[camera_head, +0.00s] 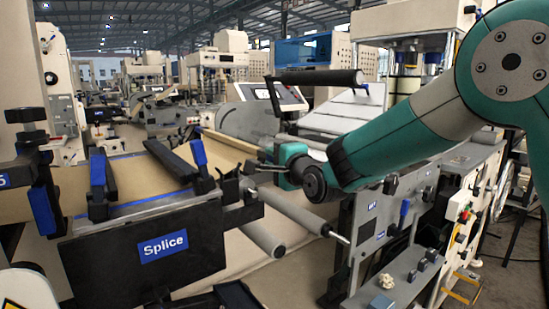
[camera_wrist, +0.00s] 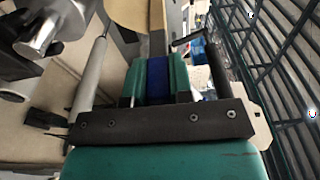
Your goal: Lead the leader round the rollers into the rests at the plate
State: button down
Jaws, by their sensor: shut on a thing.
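My gripper (camera_head: 262,168) is at the right end of the splice plate (camera_head: 120,255), just beside the dark upright rests (camera_head: 236,186). In the wrist view its green fingers (camera_wrist: 158,82) are closed on a blue piece (camera_wrist: 157,70), which I take for part of the leader. Brown kraft (camera_wrist: 127,14) shows beyond the fingers. In the head view the held piece is hidden by the gripper, and I cannot tell whether it touches the rests. Grey rollers (camera_head: 263,239) lie below and right of the plate; one also shows in the wrist view (camera_wrist: 92,72).
A black bar with a blue handle (camera_head: 198,151) and a blue-and-black clamp (camera_head: 98,172) stand over the plate's kraft surface. A grey side panel (camera_head: 372,222) with knobs stands right of the rollers. A black-handled bar (camera_head: 318,77) is above, behind my gripper.

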notch_tip(320, 180, down, 21)
jog(key=b, duration=1.6)
jog(key=shift+f+b, duration=0.2)
jog(key=shift+b, duration=0.2)
jog(key=shift+f, duration=0.1)
